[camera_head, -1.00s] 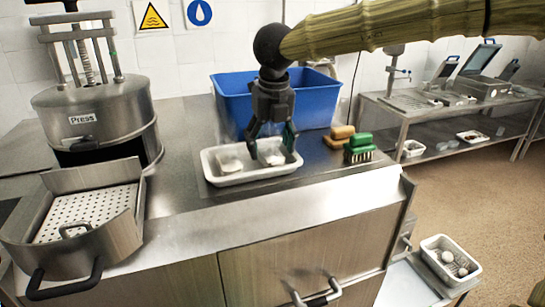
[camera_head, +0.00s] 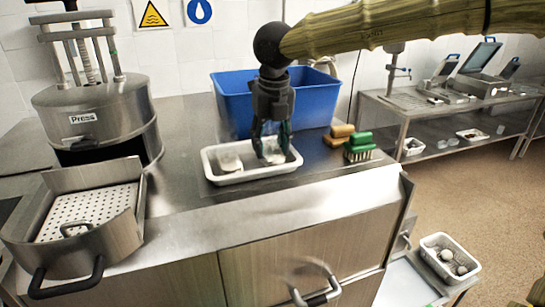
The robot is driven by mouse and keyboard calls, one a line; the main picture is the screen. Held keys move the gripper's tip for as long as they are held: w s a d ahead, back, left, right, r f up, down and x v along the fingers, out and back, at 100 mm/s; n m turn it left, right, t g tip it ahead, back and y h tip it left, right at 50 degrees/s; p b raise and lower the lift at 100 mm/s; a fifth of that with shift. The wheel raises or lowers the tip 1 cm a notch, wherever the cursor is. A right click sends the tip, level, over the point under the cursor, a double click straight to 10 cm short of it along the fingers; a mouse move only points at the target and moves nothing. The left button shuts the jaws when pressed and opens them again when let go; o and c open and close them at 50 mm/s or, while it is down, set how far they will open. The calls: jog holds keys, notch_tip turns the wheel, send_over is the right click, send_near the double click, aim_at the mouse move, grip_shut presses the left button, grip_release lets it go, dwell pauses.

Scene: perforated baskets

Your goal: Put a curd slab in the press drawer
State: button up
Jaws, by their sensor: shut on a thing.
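My gripper (camera_head: 270,150) points down over the right half of a white tray (camera_head: 240,177) on the steel counter. It is shut on a white curd slab (camera_head: 274,157), which is partly hidden by the fingers. A second curd slab (camera_head: 230,161) lies in the left half of the tray. The press (camera_head: 97,118), a steel drum with a "Press" label, stands at the back left. Its drawer (camera_head: 88,215), with a perforated floor and a black handle, is out in front of it and looks empty.
A blue bin (camera_head: 228,100) stands right behind the tray. A green brush (camera_head: 358,148) and a tan brush (camera_head: 339,134) lie to the tray's right. The counter between drawer and tray is clear. A white tray with round pale items (camera_head: 449,258) stands low at the right.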

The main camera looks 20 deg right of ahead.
aim_at(271, 150)
jog(key=shift+r, duration=0.15)
jog(key=shift+r+p, duration=2.2)
jog(key=shift+r, duration=1.7)
